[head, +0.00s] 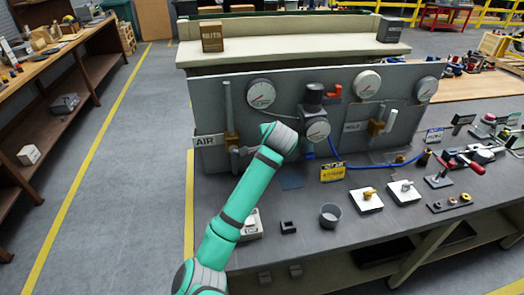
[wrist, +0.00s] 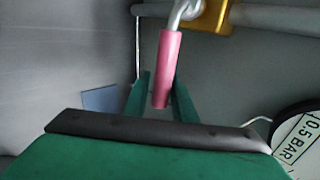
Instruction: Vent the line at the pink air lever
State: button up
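The pink air lever (wrist: 167,68) hangs down from a grey metal shank beside a brass fitting in the wrist view. My gripper (wrist: 163,82) has its two green fingers apart, one on each side of the lever's lower end. A gap shows on both sides; I cannot tell how deep the lever sits between them. The brass air valve (head: 232,140) stands on the panel beside the AIR label (head: 206,140).
A gauge marked 0.5 BAR (wrist: 300,138) is at the lower right of the wrist view. The grey panel (head: 205,100) carries several gauges and a second brass valve (head: 377,126). A cup (head: 330,216), white blocks and tools lie on the bench to the right.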

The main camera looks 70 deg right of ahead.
jog(key=v, duration=0.9)
jog(key=shift+a, duration=0.2)
jog(key=shift+r, duration=0.1)
